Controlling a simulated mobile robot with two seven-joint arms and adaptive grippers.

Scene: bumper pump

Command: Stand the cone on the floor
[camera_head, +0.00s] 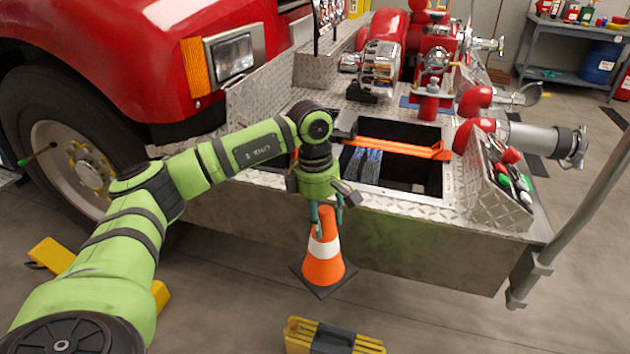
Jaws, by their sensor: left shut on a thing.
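The orange cone (324,266) has a white band and a dark square base. It is upright in front of the truck's metal bumper. My left gripper (326,218) points down from above and is shut on the cone's top. Whether the base touches the floor (225,310) or hangs above it, I cannot tell. My right gripper is not in view.
The diamond-plate bumper (400,248) of the red truck (110,50) stands just behind the cone. A yellow and black block (330,338) lies on the floor in front. A yellow wheel chock (55,255) is by the tyre. A grey pole (585,195) rises at right.

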